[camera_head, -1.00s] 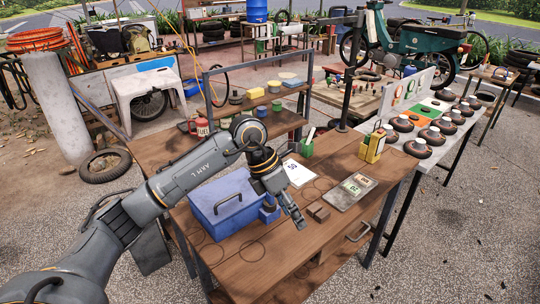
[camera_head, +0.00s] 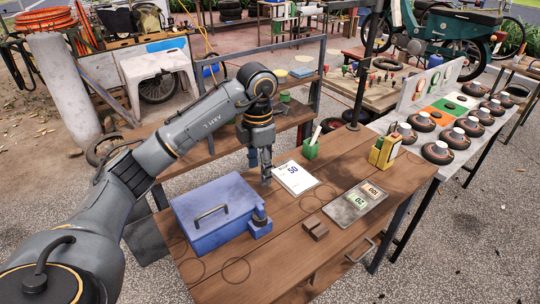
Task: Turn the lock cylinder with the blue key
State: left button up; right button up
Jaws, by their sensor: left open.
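My left gripper (camera_head: 266,174) points down over the back of the wooden table, beside the left edge of a white card marked 50. It is open, and I see nothing in it. I cannot make out a blue key or a lock cylinder. A blue metal box (camera_head: 215,200) with a grey handle stands at the table's left front. A small blue piece (camera_head: 259,222) with a darker top stands at the box's front right corner, apart from my left gripper. I cannot tell what it is. My right gripper is not in view.
The white card (camera_head: 296,178) lies on the wooden table (camera_head: 290,262). A green cup (camera_head: 310,148), a yellow holder (camera_head: 384,150), a grey tray (camera_head: 356,203) with numbered cards and a small brown block (camera_head: 315,228) are also there. The table's front is mostly clear.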

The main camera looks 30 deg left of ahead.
pick_arm(q)
jog(key=p, duration=0.2)
send_over(260, 205)
jog(key=f, duration=0.5)
jog(key=shift+s+f, duration=0.3)
jog(key=shift+f, duration=0.05)
jog(key=f, duration=0.2)
jog(key=f+p, duration=0.1)
jog(key=f, duration=0.3)
jog(key=shift+w+f+p, duration=0.25)
jog(key=shift+f+p, duration=0.1)
jog(key=shift+f, duration=0.45)
grip_shut()
jog(key=shift+n+p, duration=0.35)
jog(key=shift+n, duration=1.65)
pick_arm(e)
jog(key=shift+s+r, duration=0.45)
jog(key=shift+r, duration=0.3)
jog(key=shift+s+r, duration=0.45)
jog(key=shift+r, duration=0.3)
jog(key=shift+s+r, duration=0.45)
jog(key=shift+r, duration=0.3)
